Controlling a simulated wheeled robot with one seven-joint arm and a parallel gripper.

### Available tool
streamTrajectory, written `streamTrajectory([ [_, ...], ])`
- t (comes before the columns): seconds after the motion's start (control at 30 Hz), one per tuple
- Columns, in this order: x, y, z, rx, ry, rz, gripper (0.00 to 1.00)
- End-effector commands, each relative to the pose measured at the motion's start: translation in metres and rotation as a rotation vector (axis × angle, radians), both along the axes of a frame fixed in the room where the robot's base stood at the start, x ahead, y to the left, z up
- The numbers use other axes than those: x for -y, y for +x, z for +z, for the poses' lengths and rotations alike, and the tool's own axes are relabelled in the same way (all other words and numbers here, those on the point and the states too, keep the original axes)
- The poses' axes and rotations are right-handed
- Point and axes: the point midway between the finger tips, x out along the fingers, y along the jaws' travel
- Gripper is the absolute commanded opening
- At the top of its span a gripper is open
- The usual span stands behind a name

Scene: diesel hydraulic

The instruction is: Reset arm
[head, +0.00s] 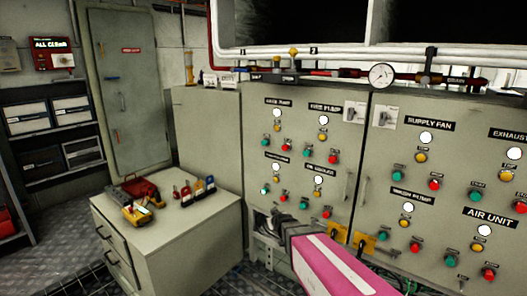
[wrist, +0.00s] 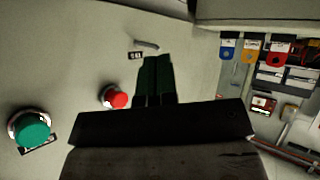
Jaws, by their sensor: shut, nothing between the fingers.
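My arm reaches in from the bottom of the head view, with a pink and white link of mine, and ends near the lower left of the control panel (head: 225,128). My gripper (wrist: 157,62) shows in the wrist view with its two dark fingers together and nothing between them. It is close to the grey panel face. A red button (wrist: 116,97) is just left of the fingers and a green button (wrist: 30,130) is farther left. In the head view the fingertips are hard to make out at the arm's end (head: 268,222).
A low grey cabinet (head: 185,245) stands left of the arm, with a yellow meter (head: 137,213), a red bag (head: 140,188) and several coloured padlocks (head: 198,187) on top. Control panels (head: 450,150) with buttons and lamps fill the right. Pipes and a gauge (head: 381,75) run above.

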Motion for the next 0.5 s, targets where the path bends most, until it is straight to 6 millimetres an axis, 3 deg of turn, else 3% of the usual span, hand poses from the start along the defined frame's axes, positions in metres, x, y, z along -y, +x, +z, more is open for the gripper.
streamTrajectory([
  [0.03,0.015,-0.021,-0.002,-0.086,0.006,-0.018,0.00],
  [0.27,0.073,-0.108,-0.016,-0.502,0.026,-0.140,0.00],
  [0.5,0.121,-0.201,-0.012,-0.866,0.023,-0.311,0.00],
])
